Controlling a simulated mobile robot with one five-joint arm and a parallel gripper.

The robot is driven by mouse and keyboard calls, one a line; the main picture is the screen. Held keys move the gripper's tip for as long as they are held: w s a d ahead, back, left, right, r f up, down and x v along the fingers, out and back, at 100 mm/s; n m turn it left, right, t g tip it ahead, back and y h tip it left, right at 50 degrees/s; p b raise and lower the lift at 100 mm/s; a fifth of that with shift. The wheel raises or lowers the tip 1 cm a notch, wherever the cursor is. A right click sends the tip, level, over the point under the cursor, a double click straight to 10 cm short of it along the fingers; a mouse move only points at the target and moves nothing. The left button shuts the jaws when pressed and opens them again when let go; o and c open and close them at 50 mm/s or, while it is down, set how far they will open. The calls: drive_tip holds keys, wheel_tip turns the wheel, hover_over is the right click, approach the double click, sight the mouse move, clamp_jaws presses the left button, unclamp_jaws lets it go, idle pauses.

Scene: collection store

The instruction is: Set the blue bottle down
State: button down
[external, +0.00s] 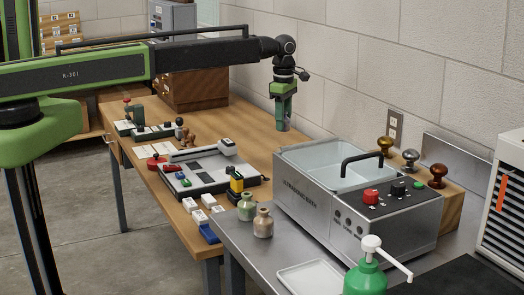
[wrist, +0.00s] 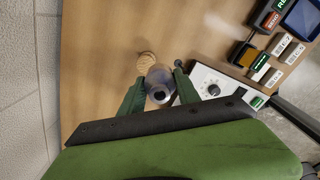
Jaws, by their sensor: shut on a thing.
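My gripper (external: 284,101) points straight down at the far side of the wooden table, near the wall. It is shut on the blue bottle (external: 283,123), a small grey-blue vessel that shows just below the fingers. In the wrist view the bottle (wrist: 159,88) sits between the two green fingers (wrist: 160,78), with its dark mouth facing the camera. I cannot tell whether its base touches the tabletop (wrist: 100,45). The gripper hides part of the bottle in the external view.
A tan ribbed round thing (wrist: 146,61) lies close beside the bottle. A white panel with a dial (wrist: 213,89) is close on the right. The steel ultrasonic bath (external: 310,205) stands in front. Two small bottles (external: 263,223) stand at its left. Bare wood lies left in the wrist view.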

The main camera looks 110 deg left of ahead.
drive_tip(key=s+a+f+b, duration=0.4)
drive_tip(key=s+a+f, duration=0.1)
drive_tip(key=s+a, duration=0.45)
drive_tip(key=b, duration=0.7)
hover_over(257, 150)
drive_tip(key=shift+n, duration=0.3)
wheel_tip(257, 150, down, 7)
drive_tip(key=shift+f, duration=0.1)
wheel_tip(257, 150, down, 4)
drive_tip(key=b, duration=0.4)
drive_tip(key=shift+f, duration=0.2)
drive_tip(key=shift+r, duration=0.25)
drive_tip(key=shift+f, duration=0.2)
drive_tip(key=c, duration=0.9)
unclamp_jaws()
